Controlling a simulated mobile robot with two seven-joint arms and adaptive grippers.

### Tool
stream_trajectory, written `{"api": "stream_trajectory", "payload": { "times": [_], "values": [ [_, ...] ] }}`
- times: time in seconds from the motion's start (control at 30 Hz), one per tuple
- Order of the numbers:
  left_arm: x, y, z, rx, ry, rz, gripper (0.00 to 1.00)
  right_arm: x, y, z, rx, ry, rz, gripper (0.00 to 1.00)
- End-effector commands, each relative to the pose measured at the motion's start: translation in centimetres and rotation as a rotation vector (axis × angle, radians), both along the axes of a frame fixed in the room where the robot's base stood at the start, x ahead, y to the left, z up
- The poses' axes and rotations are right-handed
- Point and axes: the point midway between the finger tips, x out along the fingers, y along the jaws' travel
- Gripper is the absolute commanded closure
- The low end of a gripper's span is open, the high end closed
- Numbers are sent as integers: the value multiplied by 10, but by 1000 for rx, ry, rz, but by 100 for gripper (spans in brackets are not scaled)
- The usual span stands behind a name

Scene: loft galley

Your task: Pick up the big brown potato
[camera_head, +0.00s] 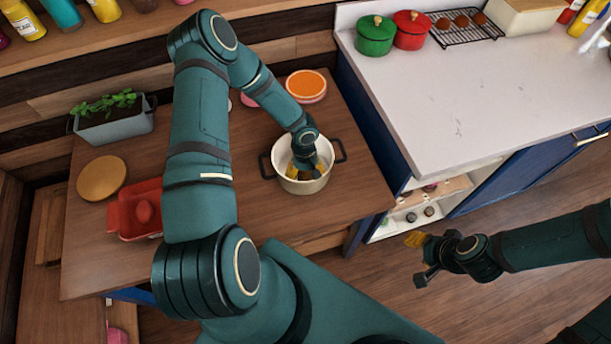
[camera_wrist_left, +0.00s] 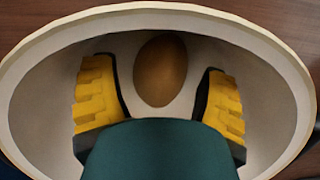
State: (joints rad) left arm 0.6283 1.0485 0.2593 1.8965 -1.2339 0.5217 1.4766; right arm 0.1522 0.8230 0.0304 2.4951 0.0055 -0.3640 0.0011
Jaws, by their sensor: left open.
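The big brown potato (camera_wrist_left: 160,70) lies inside the cream pot (camera_head: 281,158), against a pale inner wall in the left wrist view. My left gripper (camera_head: 307,173) reaches down into the pot. Its two yellow-padded fingers stand apart, one on each side of the potato in the left wrist view, with visible gaps between them and it. The potato is hidden by my gripper in the head view. My right gripper (camera_head: 422,261) hangs over the floor at the right, its fingers apart and nothing between them.
The pot has two dark handles and stands on a wooden counter (camera_head: 250,205). A red dish (camera_head: 127,223), a round board (camera_head: 101,178), a planter (camera_head: 118,124) and an orange-topped round item (camera_head: 306,84) are around it. A white-topped counter (camera_head: 470,100) stands to the right.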

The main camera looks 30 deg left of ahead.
Motion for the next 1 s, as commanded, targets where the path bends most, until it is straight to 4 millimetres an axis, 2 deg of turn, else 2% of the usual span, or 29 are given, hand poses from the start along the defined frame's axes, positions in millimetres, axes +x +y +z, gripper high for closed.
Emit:
{"api": "stream_trajectory", "payload": {
  "times": [0.1, 0.37, 0.4, 0.47, 0.5, 0.57, 0.87, 1.0],
  "values": [
    [-2, -1, -11, 0, 1, 2, 26, 0, 0, 0, 0, 0, 0, 53],
    [-1, -1, -13, 0, -1, 1, 26, 0, 0, 0, 0, 0, 0, 53],
    [-1, -1, -13, 0, -1, 1, 32, 0, 0, 0, 0, 0, 0, 53],
    [-1, -1, -13, 0, -1, 1, 53, 0, 0, 0, 0, 0, 0, 53],
    [-1, -1, -13, 0, -1, 1, 67, 0, 0, 0, 0, 0, 0, 53],
    [-1, -1, -13, -1, -1, 1, 85, 0, 0, 0, 0, 0, 0, 53],
    [-2, -1, -11, 0, 0, 1, 86, 0, 0, 0, 0, 0, 0, 53],
    [0, -1, 3, 2, -3, 1, 86, 0, 0, 0, 0, 0, 0, 53]
  ]
}}
